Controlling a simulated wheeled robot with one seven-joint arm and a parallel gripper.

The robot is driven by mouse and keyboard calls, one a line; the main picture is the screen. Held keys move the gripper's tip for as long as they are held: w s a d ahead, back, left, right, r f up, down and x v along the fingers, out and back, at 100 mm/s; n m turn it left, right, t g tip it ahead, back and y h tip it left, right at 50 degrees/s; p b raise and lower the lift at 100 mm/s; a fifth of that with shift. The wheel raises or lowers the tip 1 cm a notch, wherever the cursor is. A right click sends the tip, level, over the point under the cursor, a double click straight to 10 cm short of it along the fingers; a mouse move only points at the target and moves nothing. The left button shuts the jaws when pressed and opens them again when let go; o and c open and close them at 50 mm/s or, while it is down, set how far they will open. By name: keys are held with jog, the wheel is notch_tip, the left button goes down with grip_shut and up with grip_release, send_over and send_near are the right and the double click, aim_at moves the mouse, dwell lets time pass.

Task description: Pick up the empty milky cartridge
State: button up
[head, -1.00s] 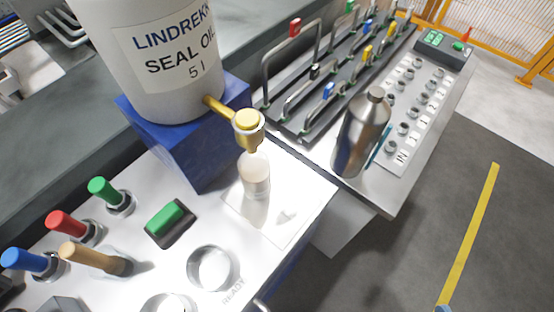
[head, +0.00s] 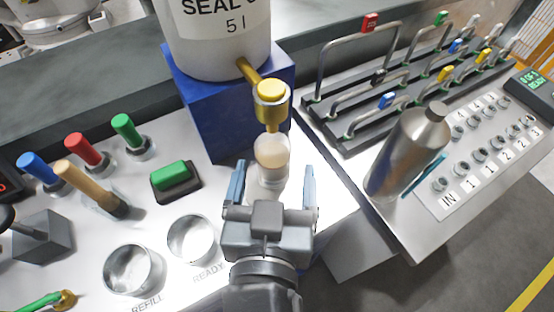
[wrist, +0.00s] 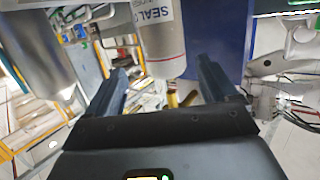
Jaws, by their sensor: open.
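The milky cartridge (head: 271,158) stands upright on the white bench top, directly under the brass tap (head: 271,100) with its yellow cap. Its body is cloudy with a beige tint, and I cannot tell from this whether it is empty. My gripper (head: 273,168) is open, reaching in from the front. In the head view one finger appears to the left of the cartridge and the other to the right, with visible gaps. In the wrist view the open fingers (wrist: 165,72) show, but I cannot make out the cartridge between them.
The oil drum (head: 215,40) sits on a blue block (head: 230,125) behind the cartridge. A steel bottle (head: 408,150) stands to the right, before a rack of handles (head: 385,85). A green button (head: 170,176) and two metal ring holders (head: 190,238) lie to the left.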

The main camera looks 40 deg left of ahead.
aim_at(274, 142)
jog(key=p+x, duration=0.1)
jog(key=x, duration=0.5)
jog(key=shift+s+a+p, duration=0.15)
jog(key=shift+a+p, duration=0.2)
jog(key=shift+w+a+f, duration=0.15)
jog(key=shift+w+a, duration=0.15)
jog(key=shift+w, duration=0.25)
jog(key=shift+c, duration=0.2)
jog(key=c, duration=1.1)
jog(key=shift+c, duration=0.5)
